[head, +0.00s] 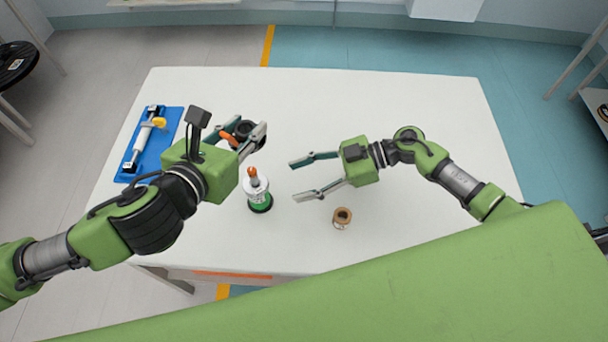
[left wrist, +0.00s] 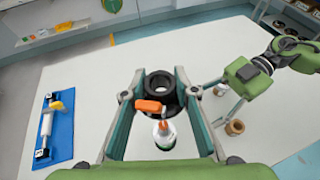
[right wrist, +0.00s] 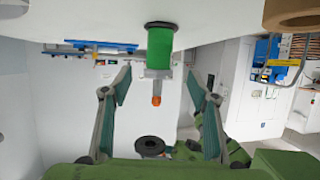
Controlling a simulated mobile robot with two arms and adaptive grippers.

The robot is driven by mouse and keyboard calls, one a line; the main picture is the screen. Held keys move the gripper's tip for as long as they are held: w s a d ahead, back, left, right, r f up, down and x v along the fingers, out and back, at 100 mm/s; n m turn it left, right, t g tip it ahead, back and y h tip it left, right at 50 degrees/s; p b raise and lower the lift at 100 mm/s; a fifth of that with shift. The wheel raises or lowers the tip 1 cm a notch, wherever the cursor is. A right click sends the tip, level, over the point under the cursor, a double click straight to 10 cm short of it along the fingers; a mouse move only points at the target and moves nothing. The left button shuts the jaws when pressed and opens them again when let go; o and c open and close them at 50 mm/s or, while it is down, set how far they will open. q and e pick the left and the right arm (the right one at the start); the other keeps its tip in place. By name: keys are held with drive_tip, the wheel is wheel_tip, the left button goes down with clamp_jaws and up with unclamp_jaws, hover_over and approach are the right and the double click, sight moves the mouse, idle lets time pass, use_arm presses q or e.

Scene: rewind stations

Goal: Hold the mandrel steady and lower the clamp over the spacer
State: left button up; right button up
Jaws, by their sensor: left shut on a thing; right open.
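The mandrel (head: 252,172) stands upright on the white table, with an orange tip, a pale spacer (head: 256,187) and a green roll (head: 260,201) above a black foot. It appears upside down in the right wrist view, with its green roll (right wrist: 160,50) toward the top. My left gripper (head: 243,128) is shut on the clamp (left wrist: 160,84), a black ring with an orange lever. The clamp is beyond the mandrel, apart from it. My right gripper (head: 295,180) is open and empty, right of the mandrel, its fingers pointing toward it without touching.
A brown core (head: 342,217) stands on the table below my right gripper. A blue mat (head: 166,135) at the table's left carries a white tool (head: 142,139) with a yellow part and black ends. The table's back and right side (head: 390,95) are clear.

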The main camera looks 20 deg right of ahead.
drive_tip(key=x, duration=1.2)
drive_tip(key=shift+d, duration=0.1)
drive_tip(key=shift+c, duration=0.3)
drive_tip(key=c, duration=1.3)
use_arm(q)
drive_tip(key=shift+f, duration=0.1)
drive_tip(key=shift+a+f+m+h, duration=0.2)
drive_tip(key=shift+f+m+h, duration=0.1)
drive_tip(key=shift+f, duration=0.65)
drive_tip(key=shift+s+a+f+m+g+h, duration=0.1)
drive_tip(key=shift+f+m+g+h, duration=0.25)
drive_tip(key=shift+f, duration=0.55)
drive_tip(key=shift+s+a+f+m+g+h, duration=0.1)
drive_tip(key=shift+f+m+g+h, duration=0.25)
drive_tip(key=shift+f, duration=0.55)
drive_tip(key=shift+s+f+m+g+h, duration=0.1)
drive_tip(key=shift+f+m+g+h, duration=0.25)
drive_tip(key=shift+f, duration=0.55)
